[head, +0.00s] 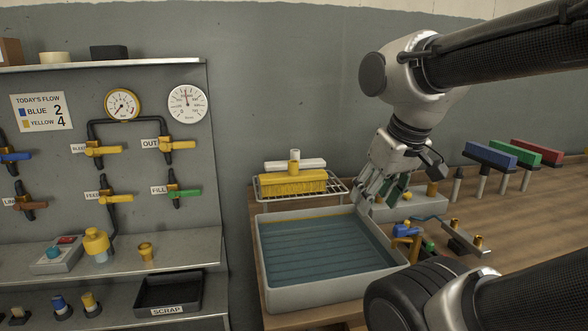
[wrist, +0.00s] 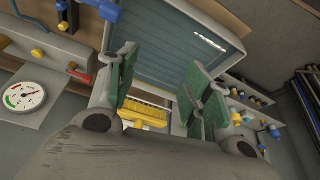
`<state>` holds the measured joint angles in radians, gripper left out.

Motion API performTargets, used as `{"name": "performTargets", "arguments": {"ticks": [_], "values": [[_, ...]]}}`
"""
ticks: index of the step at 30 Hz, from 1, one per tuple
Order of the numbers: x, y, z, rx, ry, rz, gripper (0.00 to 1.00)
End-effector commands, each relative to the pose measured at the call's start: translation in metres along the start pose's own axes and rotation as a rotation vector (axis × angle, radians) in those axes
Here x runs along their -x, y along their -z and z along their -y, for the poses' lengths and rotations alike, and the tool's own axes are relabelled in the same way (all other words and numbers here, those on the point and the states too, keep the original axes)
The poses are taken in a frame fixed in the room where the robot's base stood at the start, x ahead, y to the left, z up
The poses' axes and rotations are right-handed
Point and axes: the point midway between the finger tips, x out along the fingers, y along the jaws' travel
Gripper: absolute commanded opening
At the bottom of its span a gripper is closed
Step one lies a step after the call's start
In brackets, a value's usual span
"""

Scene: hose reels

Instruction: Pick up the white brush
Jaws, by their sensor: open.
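The white brush (head: 311,163) shows in the head view as a pale bar at the back of the wire rack. The yellow brush (head: 293,184) lies in front and hides its lower part. My gripper (head: 370,197) is open and empty, right of the rack and above the tray's back right corner. In the wrist view the green-padded fingers (wrist: 158,65) are spread apart. The yellow brush (wrist: 147,107) shows low between them there. I cannot clearly make out the white brush in that view.
A water-filled tray (head: 270,262) stands in front of the wire rack (head: 340,184). Blue (head: 490,153), green (head: 511,150) and red (head: 537,147) brushes stand at the right. Loose fittings (head: 407,232) lie beside the tray. A valve panel (head: 60,160) rises at the left.

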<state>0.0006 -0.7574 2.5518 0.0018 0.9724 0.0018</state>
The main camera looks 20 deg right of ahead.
Motion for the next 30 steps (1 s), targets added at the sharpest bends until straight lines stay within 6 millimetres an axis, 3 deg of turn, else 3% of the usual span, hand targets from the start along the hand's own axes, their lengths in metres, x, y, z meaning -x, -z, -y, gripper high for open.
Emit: {"name": "performTargets", "arguments": {"ticks": [7,11,14,20,26,30], "values": [[0.0,0.002,0.0,0.002,0.001,0.001,0.55],[0.006,0.024,0.001,0.025,0.01,0.008,0.55],[0.012,0.064,0.002,0.069,0.025,0.017,0.55],[0.007,0.172,-0.002,0.189,0.073,0.029,0.55],[-0.028,0.275,-0.014,0.313,0.125,0.026,0.55],[-0.07,0.339,-0.027,0.4,0.161,0.018,0.55]]}}
